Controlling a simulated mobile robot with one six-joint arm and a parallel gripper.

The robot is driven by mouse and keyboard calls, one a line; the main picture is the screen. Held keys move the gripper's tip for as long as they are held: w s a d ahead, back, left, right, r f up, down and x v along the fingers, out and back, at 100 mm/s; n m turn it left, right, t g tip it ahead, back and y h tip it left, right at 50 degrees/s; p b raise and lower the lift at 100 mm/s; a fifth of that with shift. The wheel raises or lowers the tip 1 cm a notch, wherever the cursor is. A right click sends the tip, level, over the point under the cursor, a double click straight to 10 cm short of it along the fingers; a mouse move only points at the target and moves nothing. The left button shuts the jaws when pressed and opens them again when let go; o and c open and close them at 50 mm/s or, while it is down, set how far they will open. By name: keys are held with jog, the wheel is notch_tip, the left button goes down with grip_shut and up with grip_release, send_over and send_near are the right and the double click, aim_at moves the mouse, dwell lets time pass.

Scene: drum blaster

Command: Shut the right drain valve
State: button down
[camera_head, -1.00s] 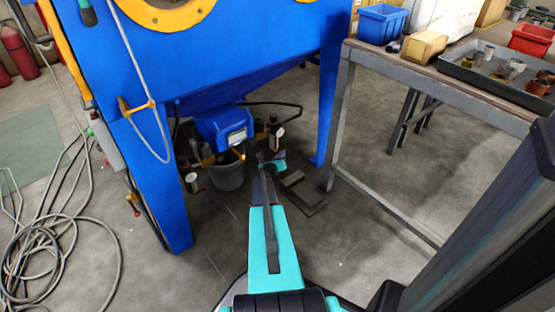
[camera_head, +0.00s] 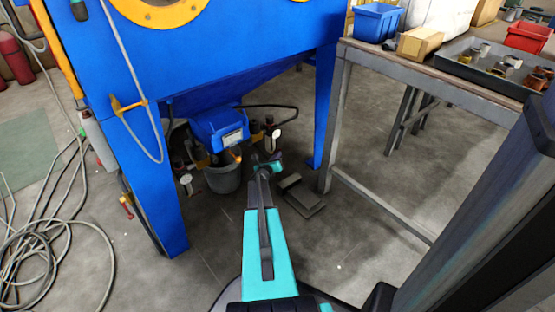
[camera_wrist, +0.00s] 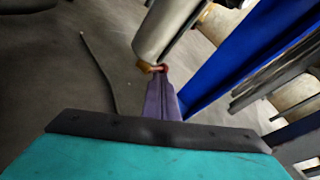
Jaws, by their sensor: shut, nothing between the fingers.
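In the wrist view a pale grey cylinder (camera_wrist: 165,30) ends in a small brass fitting with red on it (camera_wrist: 145,67); this looks like a drain valve. My gripper (camera_wrist: 160,75), with purple fingers, is shut and empty. Its fingertips overlap the red part in the picture; I cannot tell whether they touch. In the head view my gripper (camera_head: 262,158) is below the blue cabinet, right of the grey bucket. The valve by it is too small or hidden to make out there, so its handle position cannot be told.
The blue cabinet (camera_head: 235,60) overhangs the area, with a blue leg (camera_head: 326,110) to the right. A grey bucket (camera_head: 222,178) stands left of my gripper. Flat dark pieces (camera_head: 302,200) lie on the floor. A workbench (camera_head: 385,62) is at right; coiled hoses (camera_head: 50,240) lie left.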

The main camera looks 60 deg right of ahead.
dwell(0.4)
jog(key=s+a, duration=0.3)
jog(key=a, duration=0.9)
jog(key=shift+a+f+p, duration=0.2)
jog(key=shift+a+p, duration=0.15)
jog(key=shift+a, duration=0.05)
jog(key=shift+w, duration=0.1)
dwell(0.4)
